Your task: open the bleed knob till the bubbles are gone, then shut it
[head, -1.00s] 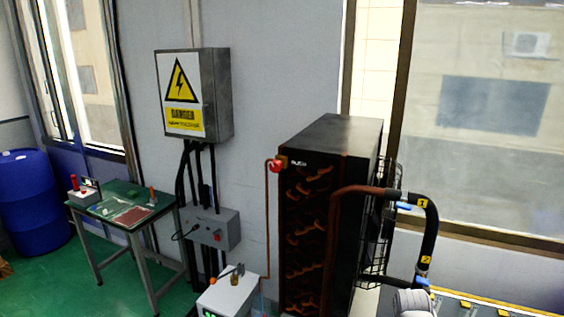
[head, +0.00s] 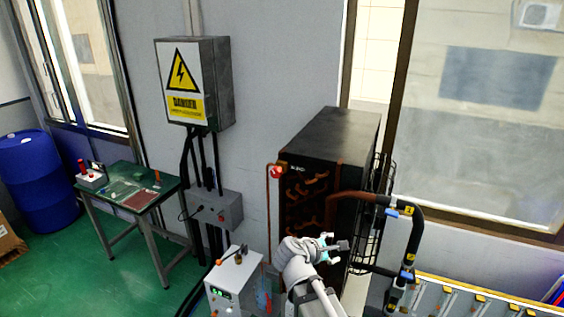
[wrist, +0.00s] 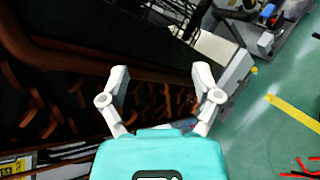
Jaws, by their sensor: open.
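A round red knob (head: 277,172), likely the bleed knob, sits at the upper left front corner of the tall black cabinet (head: 345,137). A thin copper pipe (head: 268,215) runs down from it. My gripper (head: 338,248) is in front of the cabinet's lower front, well below and to the right of the knob. In the wrist view my gripper (wrist: 161,75) has its two pale fingers spread with nothing between them. The knob cannot be made out in the wrist view. No bubbles can be made out in either view.
A white box with a green display (head: 230,285) stands left of my arm. A thick black hose (head: 416,235) loops at the cabinet's right. A grey switch box (head: 217,210) and danger cabinet (head: 195,82) hang on the wall. Green floor (head: 120,275) is free at left.

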